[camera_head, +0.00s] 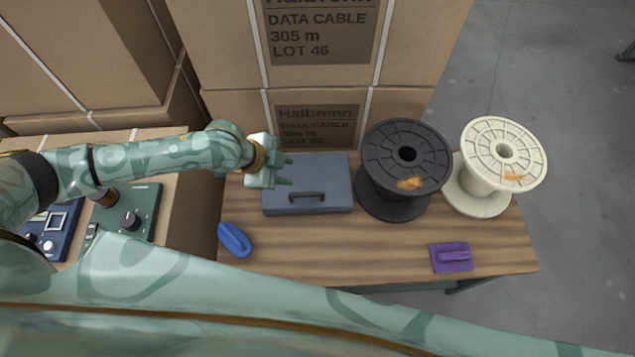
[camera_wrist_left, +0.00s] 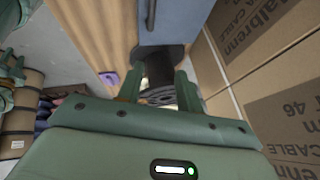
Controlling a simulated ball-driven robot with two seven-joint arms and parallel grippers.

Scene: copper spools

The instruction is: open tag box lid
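The grey tag box (camera_head: 335,172) sits on the wooden table with its lid down. A dark bar handle (camera_head: 307,196) lies on the side of the lid nearer me. My left gripper (camera_head: 287,171) is over the box's left part, its fingers apart and nothing between them. It is left of and behind the handle in the head view. In the left wrist view the open fingers (camera_wrist_left: 158,85) point toward the dark spool, with the blue-grey box (camera_wrist_left: 175,22) and its handle (camera_wrist_left: 150,14) at the top. Touch between fingers and lid cannot be told.
A black spool (camera_head: 385,195) stands close right of the box, and a cream spool (camera_head: 480,195) beyond it. A blue item (camera_head: 235,240) and a purple item (camera_head: 451,257) lie on the table (camera_head: 350,247). Stacked cartons (camera_head: 230,60) rise behind the box.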

